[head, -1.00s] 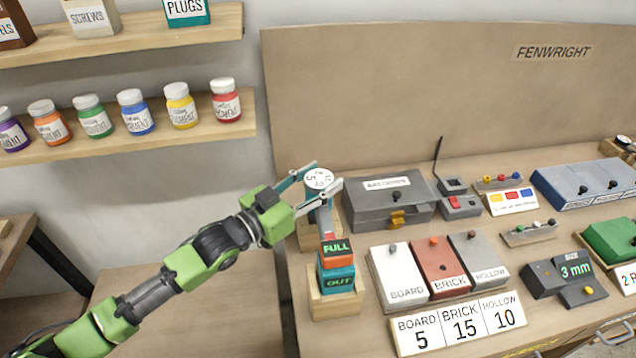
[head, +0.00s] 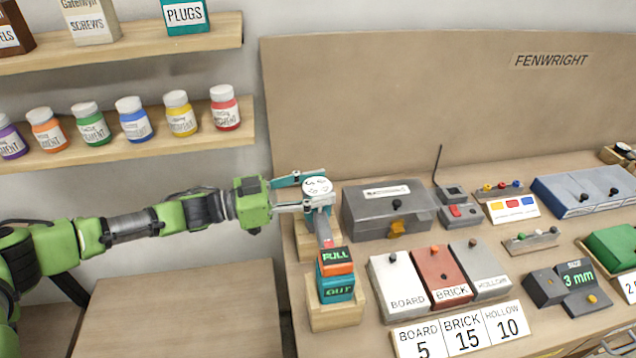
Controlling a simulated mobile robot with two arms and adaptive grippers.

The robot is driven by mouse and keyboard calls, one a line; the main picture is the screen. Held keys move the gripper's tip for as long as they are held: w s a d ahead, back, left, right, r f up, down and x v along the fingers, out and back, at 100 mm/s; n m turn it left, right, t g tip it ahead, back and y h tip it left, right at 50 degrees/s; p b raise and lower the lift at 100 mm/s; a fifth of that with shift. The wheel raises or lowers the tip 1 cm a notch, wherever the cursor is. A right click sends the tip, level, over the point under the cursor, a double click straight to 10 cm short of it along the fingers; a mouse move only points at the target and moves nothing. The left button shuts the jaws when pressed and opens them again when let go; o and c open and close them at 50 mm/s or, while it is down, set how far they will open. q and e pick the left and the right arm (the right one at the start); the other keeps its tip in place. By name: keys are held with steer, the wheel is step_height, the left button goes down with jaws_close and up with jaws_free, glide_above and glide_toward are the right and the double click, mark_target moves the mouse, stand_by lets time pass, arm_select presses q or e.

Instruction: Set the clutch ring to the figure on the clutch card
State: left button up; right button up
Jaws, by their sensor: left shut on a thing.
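The clutch ring, with a white numbered face (head: 317,185), sits at the top of the upright drill (head: 323,230). Its figures are too small to read surely. My left gripper (head: 320,193) reaches in from the left with one finger on the far side and one on the near side of the ring, shut on it. The clutch card (head: 461,333) at the bench front reads BOARD 5, BRICK 15, HOLLOW 10. My right gripper is out of view.
Board (head: 397,284), brick (head: 440,278) and hollow (head: 485,272) blocks stand behind the card. A grey case (head: 372,215) stands right of the drill. A display (head: 577,278) reads 3 mm.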

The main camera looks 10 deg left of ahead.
arm_select(q)
steer(key=shift+w+m+g+h+b, duration=0.2)
steer(key=shift+m+g+h+b, duration=0.4)
steer(key=shift+m+g, duration=0.4)
steer(key=m+g+b, duration=0.2)
steer(key=g+b, duration=0.1)
steer(key=b, duration=0.1)
steer(key=m+g+h+b, duration=0.1)
steer(key=m+g+b, duration=0.1)
steer(key=g+b, duration=0.2)
steer(key=shift+f, duration=0.15)
steer(key=shift+s+r+m+g+b, duration=0.2)
steer(key=shift+m+g+b, duration=0.3)
steer(key=shift+g+b, duration=0.35)
